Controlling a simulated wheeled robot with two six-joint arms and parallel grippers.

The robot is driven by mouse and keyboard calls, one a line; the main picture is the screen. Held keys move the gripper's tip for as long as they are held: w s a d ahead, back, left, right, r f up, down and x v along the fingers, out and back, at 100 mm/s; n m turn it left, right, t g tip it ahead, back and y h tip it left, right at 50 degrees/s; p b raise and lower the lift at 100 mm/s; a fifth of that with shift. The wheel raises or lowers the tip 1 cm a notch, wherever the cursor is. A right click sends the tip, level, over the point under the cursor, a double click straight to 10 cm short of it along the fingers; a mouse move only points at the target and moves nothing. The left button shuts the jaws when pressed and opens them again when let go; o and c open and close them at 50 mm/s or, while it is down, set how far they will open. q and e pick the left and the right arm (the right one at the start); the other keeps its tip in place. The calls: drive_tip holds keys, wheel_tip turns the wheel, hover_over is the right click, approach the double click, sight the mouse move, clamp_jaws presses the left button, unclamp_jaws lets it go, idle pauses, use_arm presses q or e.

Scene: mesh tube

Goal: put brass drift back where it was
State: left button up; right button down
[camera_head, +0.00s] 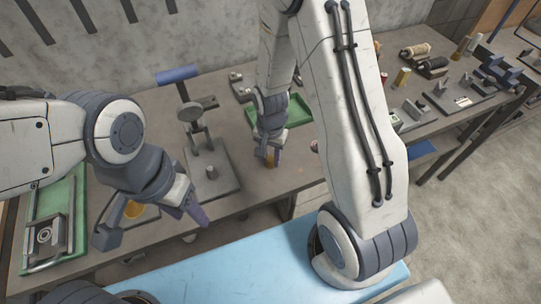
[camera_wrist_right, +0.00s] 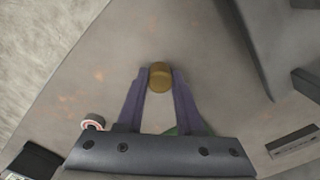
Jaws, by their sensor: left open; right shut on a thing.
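The brass drift (camera_wrist_right: 160,77) is a short round brass-coloured piece between the fingertips of my right gripper in the right wrist view. My right gripper (camera_wrist_right: 159,84) is shut on it. In the head view the right gripper (camera_head: 270,153) points down at the bench, with the brass drift (camera_head: 271,161) showing at its tips. I cannot tell whether the drift touches the bench top. My left gripper (camera_head: 186,207) is open and empty above the bench's front edge at the left.
A press-like stand (camera_head: 212,177) with a blue handle stands just left of my right gripper. A green tray (camera_head: 293,110) lies behind it. Another green tray (camera_head: 72,192) with a metal block is at the far left. A yellow container (camera_head: 143,213) is partly hidden by my left gripper.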

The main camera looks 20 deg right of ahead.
sight(270, 159)
drive_tip(key=shift+f, duration=0.15)
drive_tip(key=c, duration=0.5)
unclamp_jaws()
drive_tip(key=shift+c, duration=0.2)
wheel_tip(270, 159, up, 12)
drive_tip(key=s+a+r+n, duration=0.3)
drive_tip(key=s+a+n, duration=0.3)
drive_tip(key=s+n, duration=0.2)
drive_tip(key=s+a+r+n+y, duration=0.1)
drive_tip(key=s+a+r+n, duration=0.3)
drive_tip(key=s+a+n, duration=0.2)
drive_tip(key=s+n+b, duration=0.1)
drive_tip(key=s+n, duration=0.1)
drive_tip(key=s, duration=0.2)
drive_tip(key=shift+a, duration=0.2)
